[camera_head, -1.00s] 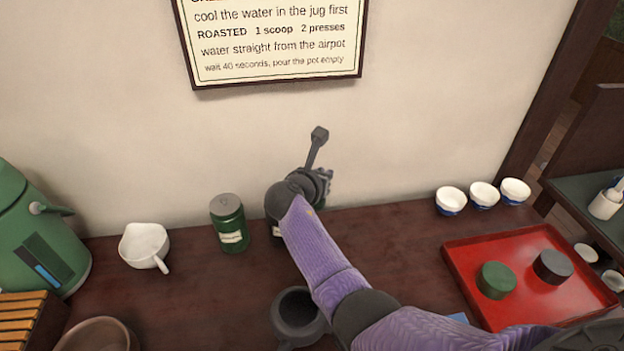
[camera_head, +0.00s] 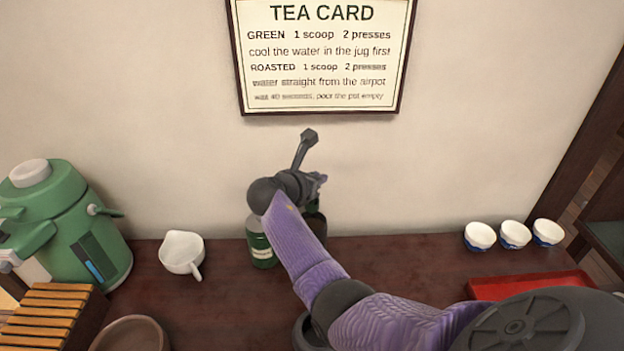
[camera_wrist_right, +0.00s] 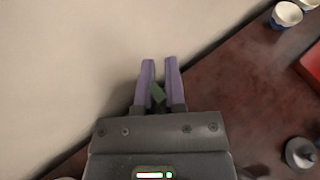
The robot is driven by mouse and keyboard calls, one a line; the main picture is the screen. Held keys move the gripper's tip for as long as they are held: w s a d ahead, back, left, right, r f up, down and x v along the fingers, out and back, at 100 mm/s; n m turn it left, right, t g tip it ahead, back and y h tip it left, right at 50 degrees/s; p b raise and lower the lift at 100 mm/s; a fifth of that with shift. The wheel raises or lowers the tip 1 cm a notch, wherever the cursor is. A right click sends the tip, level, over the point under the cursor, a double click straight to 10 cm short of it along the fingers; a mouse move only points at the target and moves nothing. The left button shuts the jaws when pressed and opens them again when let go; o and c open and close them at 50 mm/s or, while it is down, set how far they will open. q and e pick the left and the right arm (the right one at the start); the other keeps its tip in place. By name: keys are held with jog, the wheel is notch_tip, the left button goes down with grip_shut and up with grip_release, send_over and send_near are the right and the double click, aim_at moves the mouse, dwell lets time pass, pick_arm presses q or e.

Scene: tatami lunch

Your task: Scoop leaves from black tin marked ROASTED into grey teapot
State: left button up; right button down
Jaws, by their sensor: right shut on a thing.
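My right gripper (camera_head: 312,184) is above the counter by the wall, over the tins; the head view shows it small and partly hidden by its wrist. The grey teapot (camera_head: 302,334) is at the bottom edge, largely covered by my arm. My left gripper is not in view.
A white jug (camera_head: 182,252) and green airpot (camera_head: 97,235) stand to the left, with a slatted wooden rack (camera_head: 45,318) and brown bowl (camera_head: 130,334) in front. White cups (camera_head: 514,234) and a red tray (camera_head: 525,284) are at right. The wall (camera_head: 440,170) rises close behind the tins.

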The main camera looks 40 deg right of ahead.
aim_at(311, 210)
notch_tip(311, 210, down, 2)
jog(key=shift+f+b, duration=0.25)
jog(key=shift+b, duration=0.95)
jog(key=shift+f, duration=0.35)
jog(key=shift+f+b, duration=1.2)
jog(key=shift+f, duration=1.45)
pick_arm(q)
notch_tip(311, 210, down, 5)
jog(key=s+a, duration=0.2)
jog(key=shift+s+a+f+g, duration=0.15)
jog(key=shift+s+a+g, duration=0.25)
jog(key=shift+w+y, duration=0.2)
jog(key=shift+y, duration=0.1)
pick_arm(e)
jog(key=shift+r, duration=0.1)
pick_arm(q)
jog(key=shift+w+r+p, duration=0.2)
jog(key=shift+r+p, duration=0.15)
jog(key=shift+p, duration=0.05)
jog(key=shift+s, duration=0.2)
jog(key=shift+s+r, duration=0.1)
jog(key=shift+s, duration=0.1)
